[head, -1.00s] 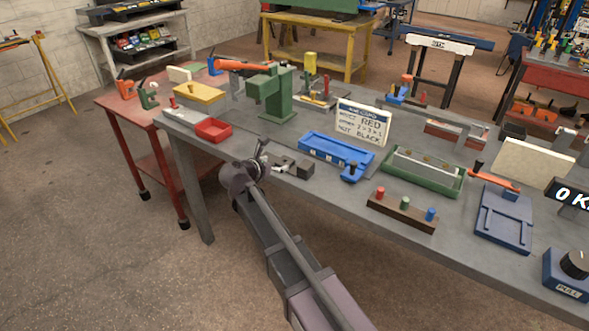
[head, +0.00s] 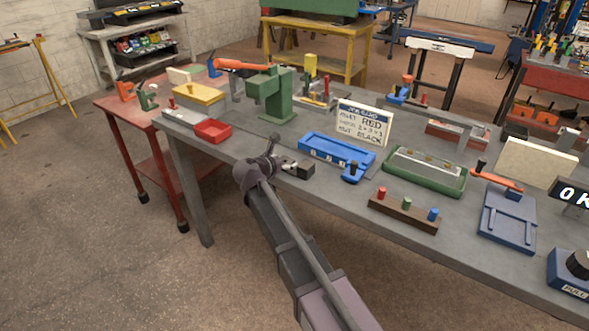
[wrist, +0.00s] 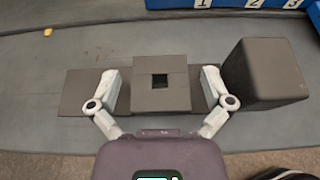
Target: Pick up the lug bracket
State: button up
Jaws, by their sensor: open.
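The lug bracket shows in the wrist view as a grey-brown flat plate (wrist: 84,92) with a raised lug (wrist: 161,98) at its middle, which has a square hole. It lies on the grey bench. My gripper (wrist: 160,84) is open, with one pale finger on each side of the lug and gaps between fingers and lug. I cannot tell how high the fingertips are above the plate. In the head view my gripper (head: 272,158) is at the bench's near edge, and partly hides the bracket (head: 289,165).
A dark block (wrist: 268,72) stands close to the right of the bracket; it also shows in the head view (head: 304,169). A blue numbered tray (head: 330,150) lies beyond. A red bin (head: 213,131) sits to the left. Bench left of the bracket is clear.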

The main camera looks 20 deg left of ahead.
dwell(0.4)
jog(key=c, duration=1.3)
jog(key=shift+r, duration=0.15)
notch_tip(320, 180, up, 3)
jog(key=p, duration=0.3)
jog(key=shift+r, duration=0.1)
jog(key=s+d+r+p, duration=0.1)
jog(key=s+d+p, duration=0.1)
jog(key=s+d, duration=0.6)
jog(key=s, duration=0.5)
jog(key=shift+s+r, duration=0.3)
jog(key=shift+s, duration=0.1)
